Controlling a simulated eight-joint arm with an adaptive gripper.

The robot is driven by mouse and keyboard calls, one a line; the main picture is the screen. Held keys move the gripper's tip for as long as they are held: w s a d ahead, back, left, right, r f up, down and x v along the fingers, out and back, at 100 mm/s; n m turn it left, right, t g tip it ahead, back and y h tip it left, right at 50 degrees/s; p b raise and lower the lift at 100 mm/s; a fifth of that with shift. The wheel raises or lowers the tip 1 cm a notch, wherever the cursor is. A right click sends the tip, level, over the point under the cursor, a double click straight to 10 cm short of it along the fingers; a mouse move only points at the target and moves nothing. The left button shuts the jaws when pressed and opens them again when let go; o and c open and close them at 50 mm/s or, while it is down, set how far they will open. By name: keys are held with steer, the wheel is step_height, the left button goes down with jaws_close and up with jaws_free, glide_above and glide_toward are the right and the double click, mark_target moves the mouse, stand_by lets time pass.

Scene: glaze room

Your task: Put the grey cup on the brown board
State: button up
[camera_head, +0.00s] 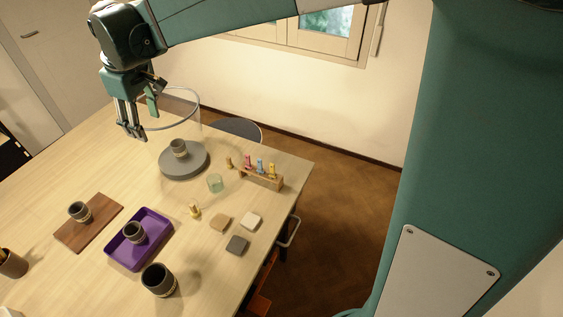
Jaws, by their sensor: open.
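Several dark grey cups with a pale band are in view. One grey cup (79,211) stands upright on the brown board (72,238) at left. Another cup (134,231) is in the purple tray (157,252). A third cup (179,147) stands on a round grey disc (182,171), with a clear glass cylinder (199,122) around it. A larger dark cup (158,279) stands on the table in front. My gripper (144,124) is open, high at the cylinder's left rim. Whether a finger touches the rim cannot be told.
A wooden rack (262,179) with coloured pegs, a green glass (215,183), brass pieces and small tiles (237,244) occupy the table's right side. A brown pot (12,263) stands at the left edge. The table's far left is clear.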

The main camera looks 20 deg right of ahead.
steer(key=s+d+r+m+t, duration=0.1)
steer(key=s+d+m, duration=0.1)
steer(key=s+d, duration=0.35)
steer(key=s+d+r+m, duration=0.1)
steer(key=s+d, duration=0.2)
steer(key=d, duration=0.6)
steer(key=s+d+r+m+t, duration=0.1)
steer(key=s+d+m, duration=0.1)
steer(key=s+d, duration=0.35)
steer(key=s+d+f+m+t+h, duration=0.1)
steer(key=s+d+f+m, duration=0.5)
steer(key=s+d, duration=0.8)
steer(key=d+f+t, duration=0.1)
steer(key=d, duration=0.1)
steer(key=shift+s+d+f+t, duration=0.15)
steer(key=shift+s+d+t, duration=0.05)
steer(key=shift+d+t, duration=0.2)
